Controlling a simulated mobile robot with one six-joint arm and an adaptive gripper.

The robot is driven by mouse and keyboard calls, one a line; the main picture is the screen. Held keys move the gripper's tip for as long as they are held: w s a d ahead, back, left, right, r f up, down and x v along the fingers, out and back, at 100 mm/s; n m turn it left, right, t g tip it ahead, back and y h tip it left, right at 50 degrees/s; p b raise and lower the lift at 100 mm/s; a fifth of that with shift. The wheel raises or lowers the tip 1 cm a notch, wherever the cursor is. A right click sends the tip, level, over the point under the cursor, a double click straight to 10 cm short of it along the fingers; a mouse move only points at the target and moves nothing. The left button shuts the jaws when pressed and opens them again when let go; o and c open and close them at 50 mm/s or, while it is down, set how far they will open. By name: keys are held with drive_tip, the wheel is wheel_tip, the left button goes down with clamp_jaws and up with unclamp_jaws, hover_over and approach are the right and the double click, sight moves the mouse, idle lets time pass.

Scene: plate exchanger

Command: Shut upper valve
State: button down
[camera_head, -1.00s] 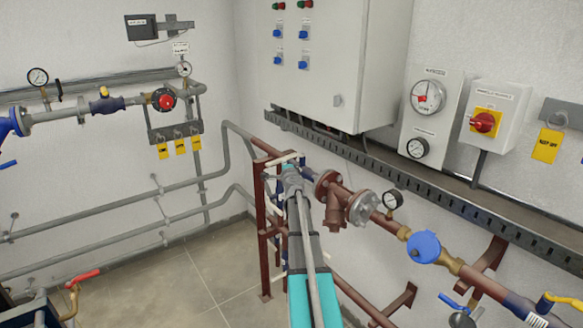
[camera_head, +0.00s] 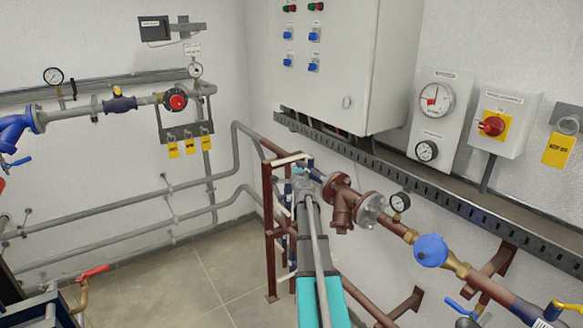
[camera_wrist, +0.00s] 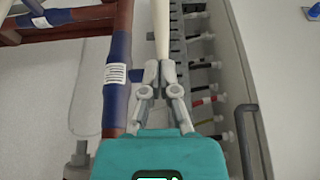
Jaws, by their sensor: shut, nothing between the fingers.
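A brown pipe frame (camera_head: 270,235) stands near the back corner in the head view. A cream lever-like bar (camera_head: 288,160) lies across its top, partly behind my arm. In the wrist view, my gripper (camera_wrist: 153,68) is shut and empty, its fingertips together. A pale cream bar (camera_wrist: 162,28) runs from the top edge down to just beyond the fingertips; I cannot tell whether they touch. A brown and blue pipe (camera_wrist: 117,70) with a white label runs upright left of the fingers. In the head view the fingertips are hidden by my arm. Which valve is the upper one is unclear.
A brown pipe with a flanged fitting (camera_head: 345,200), gauge (camera_head: 400,202) and blue round cover (camera_head: 431,250) runs at the right. A grey cable tray (camera_head: 400,178) and electrical cabinet (camera_head: 330,60) are on the wall. Grey pipes (camera_head: 120,210) line the left wall. Floor (camera_head: 190,280) shows free left of the frame.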

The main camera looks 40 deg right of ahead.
drive_tip(key=s+a, duration=0.6)
drive_tip(key=a, duration=0.1)
drive_tip(key=shift+s+a, duration=0.3)
drive_tip(key=shift+a, duration=0.05)
idle(0.4)
drive_tip(key=w+a+f+n+g+y, duration=0.1)
drive_tip(key=a+f+n+y, duration=0.3)
drive_tip(key=a, duration=0.6)
drive_tip(key=w+a+f+n+g+y, duration=0.1)
drive_tip(key=a+n+y, duration=0.4)
drive_tip(key=a, duration=0.6)
drive_tip(key=w+a+f+n+g+y, duration=0.1)
drive_tip(key=w+a+f+n+y, duration=0.15)
drive_tip(key=a+n, duration=0.55)
drive_tip(key=s+a+f+n+g+y, duration=0.1)
drive_tip(key=s+a+f+n+g, duration=0.2)
drive_tip(key=a, duration=0.4)
drive_tip(key=s+a+f+g+y, duration=0.1)
drive_tip(key=s+a+f+g, duration=0.25)
drive_tip(key=s+a, duration=0.2)
drive_tip(key=s+a+f+n+g+h, duration=0.2)
drive_tip(key=s+a+g, duration=0.1)
drive_tip(key=s, duration=0.3)
drive_tip(key=s+a+f+n+g+h, duration=0.2)
drive_tip(key=s+g, duration=0.1)
drive_tip(key=s, duration=0.3)
drive_tip(key=shift+s+a+f, duration=0.25)
drive_tip(key=shift+a+f, duration=0.05)
drive_tip(key=shift+a, duration=0.1)
